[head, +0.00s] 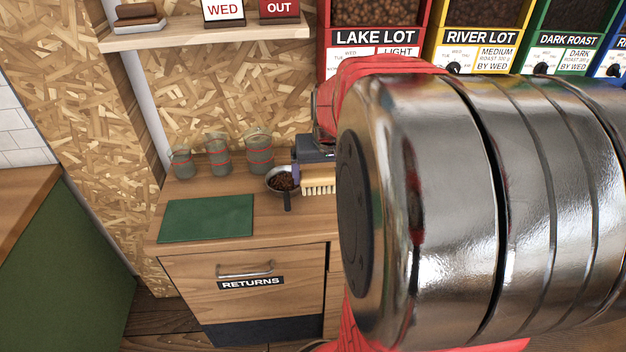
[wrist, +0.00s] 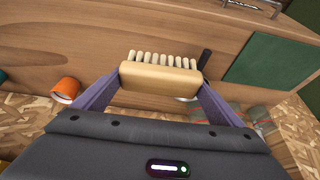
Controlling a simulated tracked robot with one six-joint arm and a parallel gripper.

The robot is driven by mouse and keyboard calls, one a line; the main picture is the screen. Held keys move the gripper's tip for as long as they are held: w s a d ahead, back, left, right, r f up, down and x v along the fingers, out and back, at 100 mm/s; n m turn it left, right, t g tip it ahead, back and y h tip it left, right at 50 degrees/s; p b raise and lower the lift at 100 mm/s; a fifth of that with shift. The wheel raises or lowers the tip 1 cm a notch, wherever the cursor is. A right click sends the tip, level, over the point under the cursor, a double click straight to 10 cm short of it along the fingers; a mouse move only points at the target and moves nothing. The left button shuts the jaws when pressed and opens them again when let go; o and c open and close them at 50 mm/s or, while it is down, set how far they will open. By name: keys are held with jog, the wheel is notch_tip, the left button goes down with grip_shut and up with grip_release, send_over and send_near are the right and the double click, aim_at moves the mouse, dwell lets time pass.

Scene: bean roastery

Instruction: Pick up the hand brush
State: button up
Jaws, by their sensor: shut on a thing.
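The hand brush (wrist: 160,78) has a pale wooden block and a row of cream bristles. In the wrist view it sits between the two purple fingers of my gripper (wrist: 160,84), which is shut on it. In the head view the brush (head: 320,188) shows beside the scoop, bristles down, and my gripper (head: 312,172) is partly hidden behind my arm. I cannot tell whether the bristles touch the wooden counter (head: 220,188).
A metal scoop of beans (head: 282,181) lies just left of the brush. Several jars (head: 219,157) stand behind, and a green mat (head: 207,218) lies left. An orange cup (wrist: 66,90) shows in the wrist view. Bean bins (head: 377,14) stand at the back right.

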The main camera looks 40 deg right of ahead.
jog(key=shift+r, duration=0.1)
dwell(0.4)
jog(key=o, duration=0.5)
jog(key=c, duration=0.3)
jog(key=shift+s, duration=0.1)
